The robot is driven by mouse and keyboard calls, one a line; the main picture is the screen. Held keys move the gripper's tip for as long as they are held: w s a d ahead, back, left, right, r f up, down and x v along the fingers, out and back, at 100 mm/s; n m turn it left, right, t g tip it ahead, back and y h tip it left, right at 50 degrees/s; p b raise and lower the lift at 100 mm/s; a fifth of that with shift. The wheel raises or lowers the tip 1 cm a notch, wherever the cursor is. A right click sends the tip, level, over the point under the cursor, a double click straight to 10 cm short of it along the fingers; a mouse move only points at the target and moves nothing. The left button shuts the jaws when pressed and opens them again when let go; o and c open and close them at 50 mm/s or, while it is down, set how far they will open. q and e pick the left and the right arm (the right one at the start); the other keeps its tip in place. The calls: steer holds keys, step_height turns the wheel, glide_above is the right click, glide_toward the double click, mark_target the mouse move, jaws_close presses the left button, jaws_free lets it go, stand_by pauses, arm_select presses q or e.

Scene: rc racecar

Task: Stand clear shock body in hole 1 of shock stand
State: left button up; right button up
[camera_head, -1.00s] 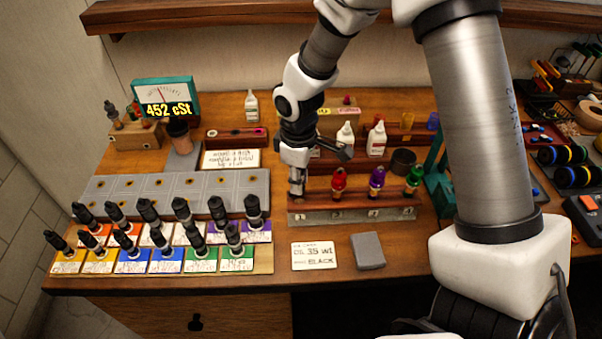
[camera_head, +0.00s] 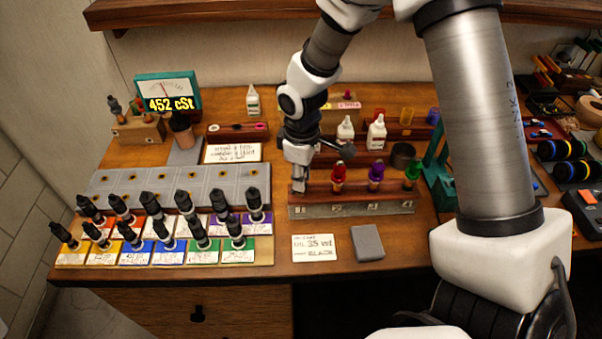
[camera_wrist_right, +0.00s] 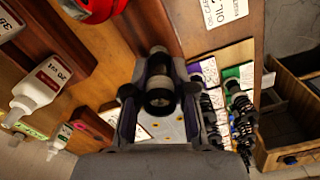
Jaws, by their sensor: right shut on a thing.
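The shock stand (camera_head: 352,209) is a long reddish-brown wooden block with a numbered grey front strip. Red (camera_head: 338,174), purple (camera_head: 376,172) and green (camera_head: 412,170) shock bodies stand upright in it, from the middle to the right. My right gripper (camera_head: 299,183) points down at the stand's left end, by hole 1. In the wrist view it is shut on the clear shock body (camera_wrist_right: 160,84), a short tube with a dark ring at its end. The hole is hidden, so I cannot tell whether the body is inside it. My left gripper is out of view.
White oil bottles (camera_head: 345,131) stand behind the stand. A grey pad (camera_head: 367,242) and a label card (camera_head: 315,247) lie in front. Several dark shocks stand on coloured cards (camera_head: 130,256) at left. A teal meter (camera_head: 168,92) reads 452 cSt.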

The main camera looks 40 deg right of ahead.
steer(key=shift+f, duration=0.15)
step_height(320, 180, up, 2)
steer(key=p, duration=0.3)
steer(key=shift+r, duration=0.2)
stand_by(0.7)
stand_by(1.0)
